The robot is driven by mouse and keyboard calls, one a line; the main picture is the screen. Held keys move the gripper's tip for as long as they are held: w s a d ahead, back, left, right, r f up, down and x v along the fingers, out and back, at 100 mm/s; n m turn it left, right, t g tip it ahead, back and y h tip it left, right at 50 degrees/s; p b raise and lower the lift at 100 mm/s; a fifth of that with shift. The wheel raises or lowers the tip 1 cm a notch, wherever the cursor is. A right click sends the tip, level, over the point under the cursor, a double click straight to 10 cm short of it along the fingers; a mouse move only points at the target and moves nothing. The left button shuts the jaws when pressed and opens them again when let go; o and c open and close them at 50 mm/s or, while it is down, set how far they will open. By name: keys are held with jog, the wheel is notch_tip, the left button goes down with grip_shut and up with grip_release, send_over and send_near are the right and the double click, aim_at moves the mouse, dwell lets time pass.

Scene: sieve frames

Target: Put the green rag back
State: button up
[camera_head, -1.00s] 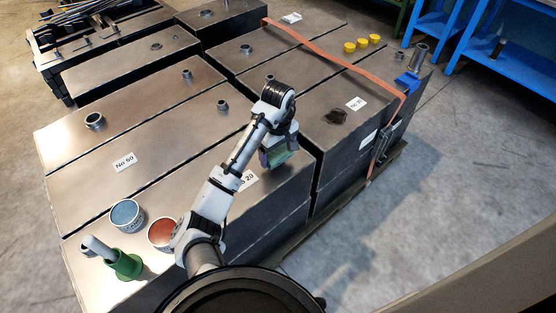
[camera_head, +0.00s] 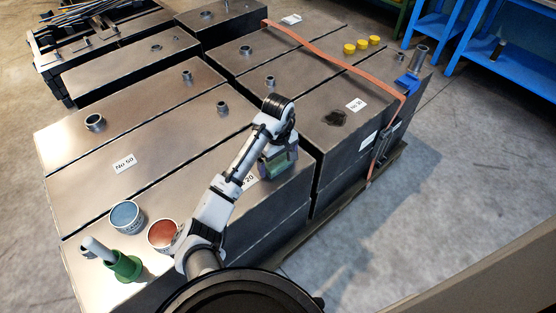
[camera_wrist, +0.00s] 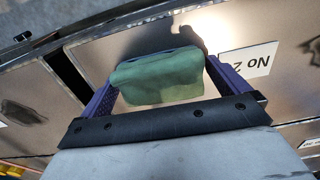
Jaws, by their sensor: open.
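The green rag (camera_head: 278,164) is a small folded cloth at the near right end of the No 20 metal tank top (camera_head: 222,135). In the wrist view the rag (camera_wrist: 158,77) lies between the two purple fingers of my gripper (camera_wrist: 160,88). The fingers are open, one on each side of it, close to its ends. I cannot tell whether either finger touches it. In the head view my gripper (camera_head: 276,166) points down over the tank and partly hides the rag. Whether the rag rests fully on the metal is not clear.
A blue-topped can (camera_head: 127,215), a red-topped can (camera_head: 162,233) and a green holder (camera_head: 126,266) stand at the tanks' near left. An orange strap (camera_head: 340,62) crosses the right tanks. Yellow caps (camera_head: 362,44) sit at the back. Short pipe stubs (camera_head: 222,107) rise from the tops.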

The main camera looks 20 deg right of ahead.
aim_at(278, 159)
notch_tip(278, 159, up, 12)
jog(key=p, duration=0.2)
